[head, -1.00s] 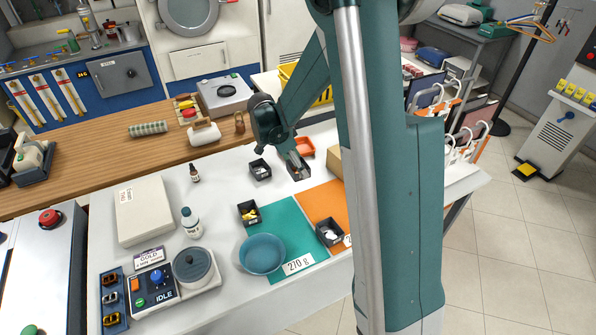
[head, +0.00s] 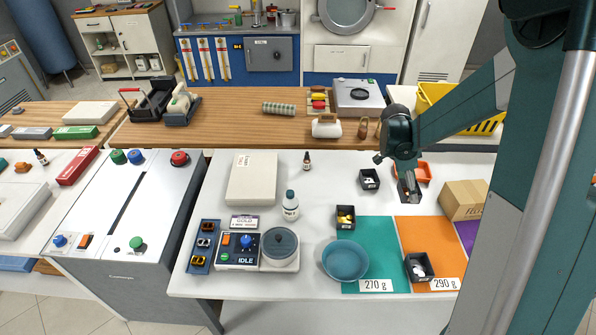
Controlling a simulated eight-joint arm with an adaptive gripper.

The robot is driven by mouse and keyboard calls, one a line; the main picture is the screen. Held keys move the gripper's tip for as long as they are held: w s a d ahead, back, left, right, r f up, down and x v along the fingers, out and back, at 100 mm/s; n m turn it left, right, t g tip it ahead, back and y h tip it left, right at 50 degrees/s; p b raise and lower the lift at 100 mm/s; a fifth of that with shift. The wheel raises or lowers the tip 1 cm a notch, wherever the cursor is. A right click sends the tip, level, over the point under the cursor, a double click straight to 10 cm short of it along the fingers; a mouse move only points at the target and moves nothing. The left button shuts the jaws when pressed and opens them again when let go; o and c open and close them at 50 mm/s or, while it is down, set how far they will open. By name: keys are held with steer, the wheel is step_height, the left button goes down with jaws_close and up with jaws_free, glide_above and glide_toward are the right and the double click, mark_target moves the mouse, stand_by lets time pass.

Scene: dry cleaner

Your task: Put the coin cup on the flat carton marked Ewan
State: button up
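The flat carton (head: 252,180) is pale cream and lies on the white table left of centre; its small end label is hard to read. No cup is clearly marked as the coin cup. Small dark open containers stand on the table: one with yellow pieces (head: 345,217) at the teal mat's top edge, one with pale pieces (head: 370,179) left of my gripper, and one with white pieces (head: 419,267) on the orange mat. My gripper (head: 411,197) points down beside an orange tray (head: 425,173), well right of the carton. Its fingers are too small to judge.
A teal bowl (head: 345,261) sits on the teal mat (head: 381,231). A white dropper bottle (head: 290,207) and small dark bottle (head: 307,161) stand right of the carton. A scale with a lidded grey pot (head: 280,244) is in front. A brown box (head: 464,200) is at right.

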steer(key=w+a+r+n+t, duration=0.1)
steer(key=w+a+n, duration=0.1)
steer(key=w+a, duration=0.45)
steer(key=w+a+r+n, duration=0.1)
steer(key=w+a, duration=0.2)
steer(key=a, duration=0.6)
step_height(320, 180, up, 3)
steer(key=n+t+y+p, duration=0.1)
steer(key=n+t+p, duration=0.2)
steer(key=n, duration=0.3)
glide_above(256, 172)
steer(key=s+a, duration=0.1)
steer(key=shift+f, duration=0.2)
steer(key=shift+f, duration=0.15)
steer(key=shift+f, duration=3)
steer(key=shift+f+b, duration=0.4)
steer(key=shift+f, duration=1.45)
steer(key=shift+f, duration=0.2)
